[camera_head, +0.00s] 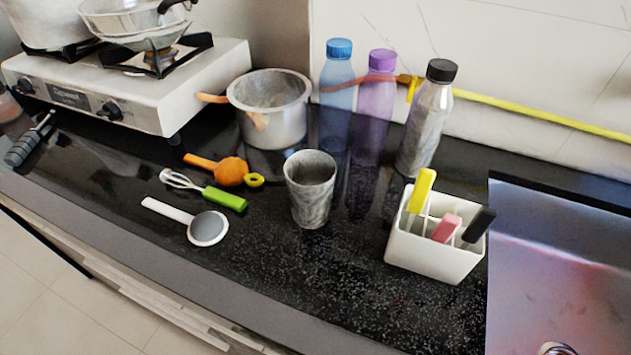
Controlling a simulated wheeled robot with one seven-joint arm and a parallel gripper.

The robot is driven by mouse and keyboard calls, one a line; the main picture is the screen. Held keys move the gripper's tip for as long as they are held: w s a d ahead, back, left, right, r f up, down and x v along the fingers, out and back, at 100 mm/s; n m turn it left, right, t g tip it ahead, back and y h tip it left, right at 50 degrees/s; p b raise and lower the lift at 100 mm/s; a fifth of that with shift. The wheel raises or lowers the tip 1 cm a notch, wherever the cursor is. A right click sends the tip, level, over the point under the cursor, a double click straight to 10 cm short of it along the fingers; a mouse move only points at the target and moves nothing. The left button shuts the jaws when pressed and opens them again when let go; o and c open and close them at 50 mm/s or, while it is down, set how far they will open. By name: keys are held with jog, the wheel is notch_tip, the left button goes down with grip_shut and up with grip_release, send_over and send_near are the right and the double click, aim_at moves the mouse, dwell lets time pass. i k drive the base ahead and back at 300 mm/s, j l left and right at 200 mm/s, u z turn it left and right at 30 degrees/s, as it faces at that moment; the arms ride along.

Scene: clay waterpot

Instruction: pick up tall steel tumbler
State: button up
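The tall steel tumbler (311,196) stands upright on the black speckled counter (330,295), near the middle of the head view. It is grey and mottled, wider at the top, with its open mouth facing up. Nothing covers it. My gripper is not visible in this view, so its position and state cannot be seen.
Behind the tumbler stand a steel pot (275,128), a blue bottle (337,95), a purple bottle (377,108) and a black-capped bottle (427,120). A white utensil holder (425,252) and sink (560,270) are right. A green-handled whisk (224,199) and strainer (207,229) lie left. The counter in front is clear.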

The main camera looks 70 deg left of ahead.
aim_at(310, 174)
jog(key=u, duration=1.55)
jog(key=k+j+u, duration=0.1)
jog(key=u, duration=0.25)
jog(key=k+j+u, duration=0.15)
jog(key=u, duration=0.2)
jog(key=k+j+u, duration=0.15)
jog(key=u, duration=0.25)
jog(key=k+j, duration=0.05)
jog(key=k, duration=0.05)
